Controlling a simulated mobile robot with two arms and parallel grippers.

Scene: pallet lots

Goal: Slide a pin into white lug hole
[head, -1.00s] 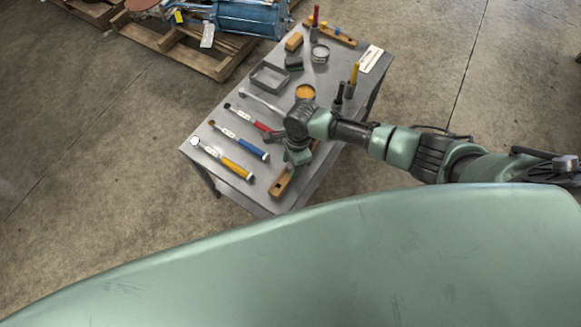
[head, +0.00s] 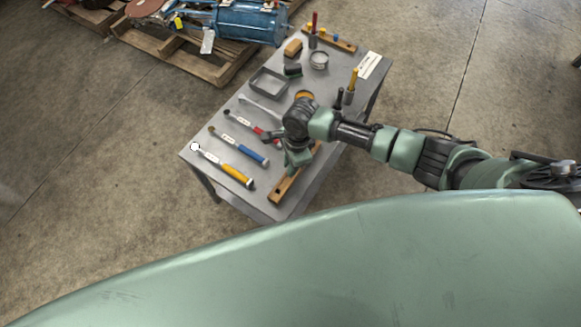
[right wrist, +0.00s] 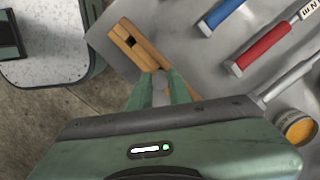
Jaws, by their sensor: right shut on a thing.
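My right gripper (head: 297,158) is low over the front part of the grey table. It also shows in the right wrist view (right wrist: 162,78), with its green fingers close together at the wooden block (right wrist: 138,45). It is shut on a narrow pale grey piece (right wrist: 160,91), which seems to be a pin, mostly hidden by the fingers. The wooden block also shows in the head view (head: 285,190) and has a dark square hole near one end. I cannot make out a white lug in either view. My left gripper is not in view.
A grey tray (head: 268,82), an orange-topped can (right wrist: 299,130) and a rear wooden rack (head: 338,43) stand farther back. A blue machine (head: 250,22) sits on a pallet (head: 180,52).

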